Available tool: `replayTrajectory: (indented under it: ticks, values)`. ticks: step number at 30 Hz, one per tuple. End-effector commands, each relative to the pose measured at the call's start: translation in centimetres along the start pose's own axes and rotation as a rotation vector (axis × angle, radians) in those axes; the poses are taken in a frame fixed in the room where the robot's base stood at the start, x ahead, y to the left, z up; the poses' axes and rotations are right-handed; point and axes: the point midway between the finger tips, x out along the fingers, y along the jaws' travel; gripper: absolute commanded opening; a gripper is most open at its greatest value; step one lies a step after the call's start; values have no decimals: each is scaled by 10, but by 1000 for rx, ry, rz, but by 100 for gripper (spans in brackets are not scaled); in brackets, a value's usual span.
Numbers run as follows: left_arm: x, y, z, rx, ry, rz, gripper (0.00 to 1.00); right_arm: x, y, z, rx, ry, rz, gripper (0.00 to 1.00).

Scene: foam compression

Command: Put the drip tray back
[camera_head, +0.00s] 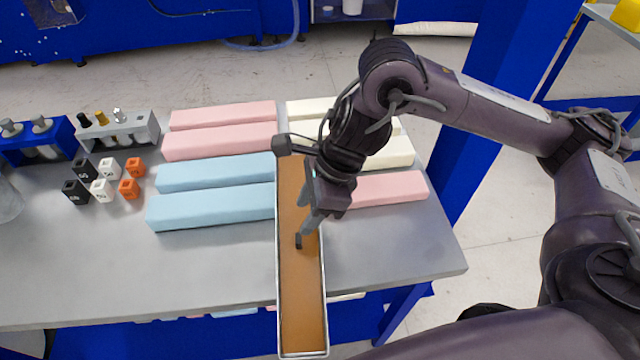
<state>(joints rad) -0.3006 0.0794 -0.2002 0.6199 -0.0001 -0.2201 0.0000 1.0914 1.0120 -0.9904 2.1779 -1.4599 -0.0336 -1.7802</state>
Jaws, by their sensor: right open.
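The drip tray (300,290) is a long, narrow tray with a pale metal rim and an orange-brown inside. It lies lengthwise between the foam rows, and its near end sticks out past the table's front edge. My right gripper (303,222) is open and points down over the middle of the tray. One dark fingertip shows against the brown inside; whether it touches the tray I cannot tell. The gripper and wrist hide part of the tray's right side. My left gripper is not in view.
Blue foam bars (210,207) and pink foam bars (220,141) lie left of the tray. Cream bars (398,153) and a pink bar (388,189) lie right. Small labelled blocks (104,180) and a grey holder (122,133) stand left. The grey table (180,275) is clear at front left.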

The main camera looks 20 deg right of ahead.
Motion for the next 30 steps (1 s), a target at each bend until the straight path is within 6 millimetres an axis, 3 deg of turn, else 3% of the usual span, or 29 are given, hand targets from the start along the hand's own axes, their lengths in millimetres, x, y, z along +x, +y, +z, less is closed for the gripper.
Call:
replayTrajectory:
  ticks: [3,10,30]
  values:
    - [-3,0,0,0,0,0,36,-26,-2,0,-2,0,-7,43]
    - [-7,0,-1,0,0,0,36,-56,0,0,-1,0,-2,43]
    - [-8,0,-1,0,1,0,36,-63,0,0,0,0,1,43]
